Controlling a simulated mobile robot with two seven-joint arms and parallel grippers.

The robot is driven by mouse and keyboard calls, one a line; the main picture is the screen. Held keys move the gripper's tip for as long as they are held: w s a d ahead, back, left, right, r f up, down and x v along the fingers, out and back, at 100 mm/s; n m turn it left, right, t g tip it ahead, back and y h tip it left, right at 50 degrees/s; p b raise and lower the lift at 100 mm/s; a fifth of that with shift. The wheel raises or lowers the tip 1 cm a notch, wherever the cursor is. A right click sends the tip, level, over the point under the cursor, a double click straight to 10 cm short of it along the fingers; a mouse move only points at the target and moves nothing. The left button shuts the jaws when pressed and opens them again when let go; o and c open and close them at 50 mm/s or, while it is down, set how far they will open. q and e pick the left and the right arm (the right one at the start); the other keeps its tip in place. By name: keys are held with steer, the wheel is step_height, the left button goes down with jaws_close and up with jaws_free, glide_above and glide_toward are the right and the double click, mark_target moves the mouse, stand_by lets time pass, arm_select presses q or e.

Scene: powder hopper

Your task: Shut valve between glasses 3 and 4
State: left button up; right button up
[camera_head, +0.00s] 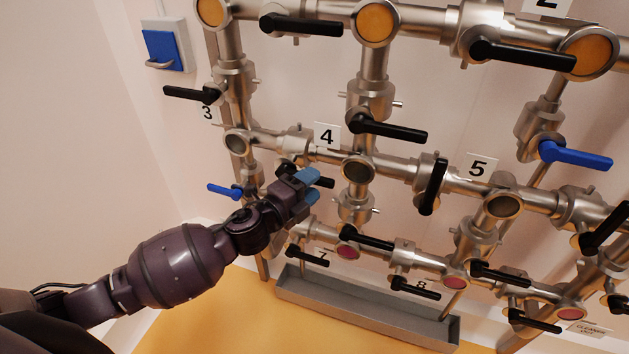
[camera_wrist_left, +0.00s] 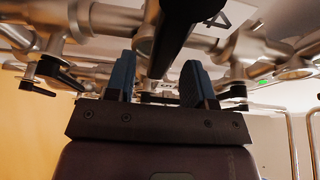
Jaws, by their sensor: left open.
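The pipe between sight glass 3 (camera_head: 237,142) and sight glass 4 (camera_head: 357,170) carries a valve with a black lever handle (camera_head: 322,182). The handle points right, roughly along the pipe, and its middle is hidden behind my left gripper (camera_head: 313,187). In the left wrist view the black handle (camera_wrist_left: 172,38) reaches down from the top between the two blue fingertips of my left gripper (camera_wrist_left: 157,78). The fingers are open, one on each side of the handle, with gaps showing. I cannot tell whether either finger touches it. My right gripper is not in view.
A blue-handled valve (camera_head: 224,190) sits left of my gripper. A black handle (camera_head: 393,130) stands above glass 4, and an upright black handle (camera_head: 433,184) is right of it. A lower pipe row and a grey trough (camera_head: 370,318) lie below. The left wall side is free.

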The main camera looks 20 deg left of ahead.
arm_select(q)
steer(key=shift+x, duration=0.85)
jaws_close()
